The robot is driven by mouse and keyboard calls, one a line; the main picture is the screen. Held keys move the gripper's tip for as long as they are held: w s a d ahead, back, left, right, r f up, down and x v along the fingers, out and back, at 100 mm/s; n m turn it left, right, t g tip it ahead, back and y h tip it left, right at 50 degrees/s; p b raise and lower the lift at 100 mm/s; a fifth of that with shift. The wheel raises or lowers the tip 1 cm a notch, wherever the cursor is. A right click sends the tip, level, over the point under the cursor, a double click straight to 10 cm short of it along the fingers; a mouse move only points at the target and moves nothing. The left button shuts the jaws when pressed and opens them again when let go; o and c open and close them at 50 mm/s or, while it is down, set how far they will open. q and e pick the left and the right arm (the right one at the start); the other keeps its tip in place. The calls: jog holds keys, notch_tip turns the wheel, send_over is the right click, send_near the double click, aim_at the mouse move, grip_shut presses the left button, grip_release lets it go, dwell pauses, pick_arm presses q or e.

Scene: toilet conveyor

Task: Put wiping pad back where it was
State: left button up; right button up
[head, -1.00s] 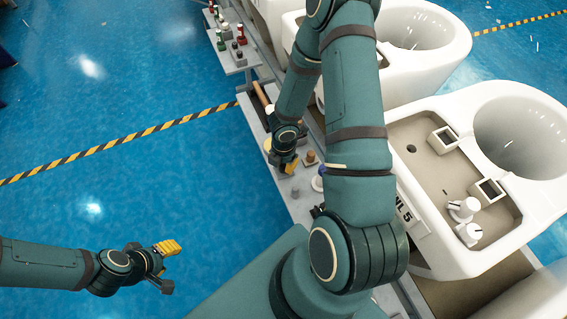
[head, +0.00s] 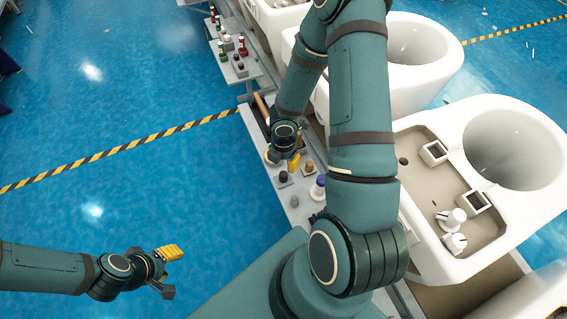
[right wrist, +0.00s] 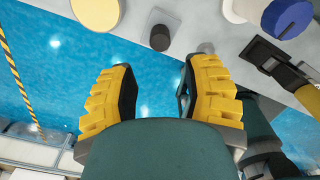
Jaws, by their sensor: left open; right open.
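My right gripper (head: 290,160) is over the narrow grey side table in the head view, partly hidden by its own arm. In the right wrist view its two yellow fingers (right wrist: 162,85) are apart with nothing between them. I cannot tell which thing, if any, is the wiping pad. My left gripper (head: 168,271) is open and empty over the blue floor, far from the table.
White toilets (head: 483,225) stand along the right. Another table (head: 236,70) with bottles is farther back. The floor (head: 110,200) at left is clear.

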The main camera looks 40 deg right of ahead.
jog(key=s+a+r+m+t+y, duration=0.1)
jog(key=a+m+y, duration=0.1)
jog(key=a+m, duration=0.9)
jog(key=s+a+r+m+y+p, duration=0.1)
jog(key=s+a+m, duration=0.1)
jog(key=a+m, duration=0.9)
jog(key=shift+a+r+m+t+y+p, duration=0.15)
jog(key=shift+r+m+t+y+p, duration=0.15)
jog(key=shift+r+m+t+y, duration=0.1)
jog(key=shift+s+f, duration=0.15)
jog(key=shift+s, duration=0.05)
